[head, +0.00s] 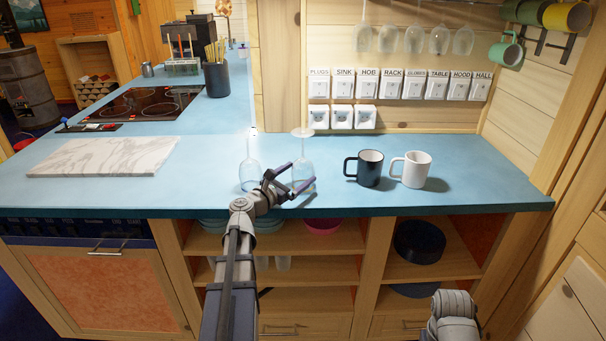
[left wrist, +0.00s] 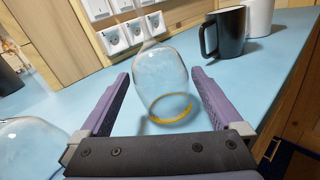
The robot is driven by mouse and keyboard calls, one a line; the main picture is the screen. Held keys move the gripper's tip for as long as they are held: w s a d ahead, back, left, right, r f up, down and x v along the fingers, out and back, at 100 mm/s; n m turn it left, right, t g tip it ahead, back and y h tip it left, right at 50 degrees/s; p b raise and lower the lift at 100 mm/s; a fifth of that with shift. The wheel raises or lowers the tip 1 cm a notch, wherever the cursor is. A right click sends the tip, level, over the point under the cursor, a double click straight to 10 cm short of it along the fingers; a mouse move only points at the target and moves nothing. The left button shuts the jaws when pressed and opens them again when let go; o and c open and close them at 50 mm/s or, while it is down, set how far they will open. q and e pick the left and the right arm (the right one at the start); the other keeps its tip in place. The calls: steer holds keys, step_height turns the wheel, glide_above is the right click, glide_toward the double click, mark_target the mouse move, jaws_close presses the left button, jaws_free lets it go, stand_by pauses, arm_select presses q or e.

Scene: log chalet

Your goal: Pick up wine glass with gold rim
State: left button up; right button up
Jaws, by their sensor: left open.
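The wine glass with the gold rim (left wrist: 160,82) stands upside down on the blue counter, its gold rim at the bottom. It also shows in the head view (head: 302,160), with its foot on top. My left gripper (left wrist: 160,74) is open, with one purple finger on either side of the bowl and no clear grip on it. In the head view the left gripper (head: 300,172) reaches in from the front at counter level. A second upturned clear glass (head: 249,172) stands just left; part of its bowl shows in the left wrist view (left wrist: 30,145).
A black mug (head: 369,168) and a white mug (head: 415,170) stand to the right on the counter. A marble board (head: 105,157) lies to the left. Wall switches (head: 392,88) and sockets are behind, with several glasses (head: 414,40) hanging above. The counter's front edge is close.

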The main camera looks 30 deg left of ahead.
mark_target(305, 170)
arm_select(q)
steer(key=w, duration=0.4)
steer(key=shift+d+f, duration=0.2)
steer(key=shift+d, duration=0.05)
steer(key=shift+s, duration=0.1)
steer(key=shift+c, duration=0.2)
steer(key=c, duration=1.1)
steer(key=shift+r, duration=0.1)
